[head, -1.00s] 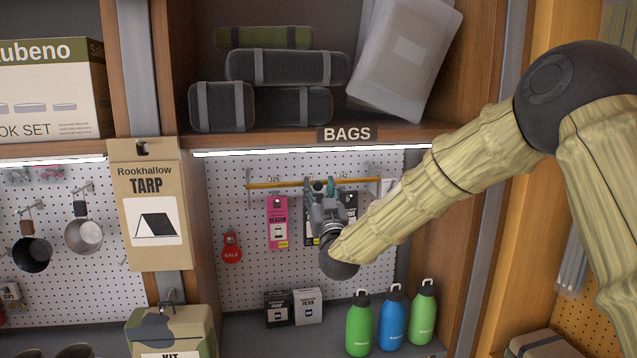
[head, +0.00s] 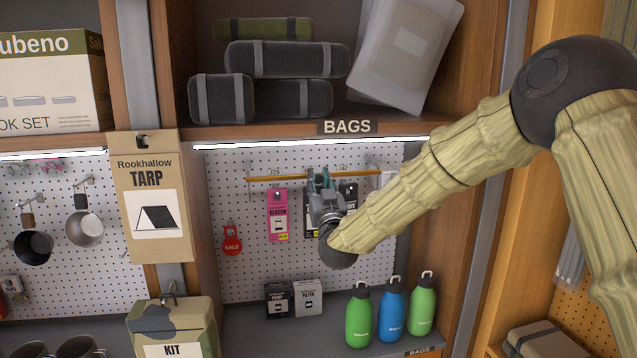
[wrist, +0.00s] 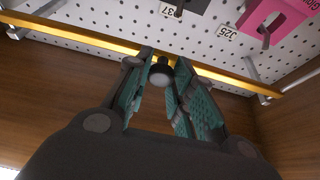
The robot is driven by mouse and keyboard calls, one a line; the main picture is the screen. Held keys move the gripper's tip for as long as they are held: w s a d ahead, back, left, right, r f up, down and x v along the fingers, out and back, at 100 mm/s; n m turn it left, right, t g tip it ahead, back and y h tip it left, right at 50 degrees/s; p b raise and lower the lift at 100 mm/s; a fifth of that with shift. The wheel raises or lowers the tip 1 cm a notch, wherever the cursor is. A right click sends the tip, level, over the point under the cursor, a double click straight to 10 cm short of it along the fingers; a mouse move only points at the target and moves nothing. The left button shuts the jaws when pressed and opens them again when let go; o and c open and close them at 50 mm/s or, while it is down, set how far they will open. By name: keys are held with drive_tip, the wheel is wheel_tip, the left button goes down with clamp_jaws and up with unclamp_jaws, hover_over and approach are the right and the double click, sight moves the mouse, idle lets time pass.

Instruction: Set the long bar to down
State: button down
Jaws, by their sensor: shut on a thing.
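The long bar (head: 285,179) is a thin orange-yellow rail. It runs level across the pegboard under the BAGS shelf, in front of the hanging packets. In the wrist view the bar (wrist: 95,37) crosses behind my fingertips. My gripper (head: 322,176) is at the middle of the bar. In the wrist view its teal-padded fingers (wrist: 162,68) close around a dark round knob (wrist: 160,74) on the bar. The finger contact itself is partly hidden.
A pink packet (head: 278,215) and dark packets hang just behind the bar. A red SALE tag (head: 232,240) hangs to the left. Small boxes (head: 307,297) and bottles (head: 391,312) stand below. The upper shelf edge (head: 240,132) is close above.

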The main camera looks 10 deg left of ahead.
drive_tip(key=shift+f+b, duration=2.7)
drive_tip(key=shift+b, duration=0.5)
drive_tip(key=shift+f, duration=0.1)
drive_tip(key=c, duration=1.2)
unclamp_jaws()
drive_tip(key=shift+c, duration=0.2)
drive_tip(key=shift+s, duration=0.1)
drive_tip(key=v, duration=1.1)
drive_tip(key=shift+s+d, duration=0.15)
drive_tip(key=shift+s, duration=0.2)
drive_tip(key=shift+f, duration=0.15)
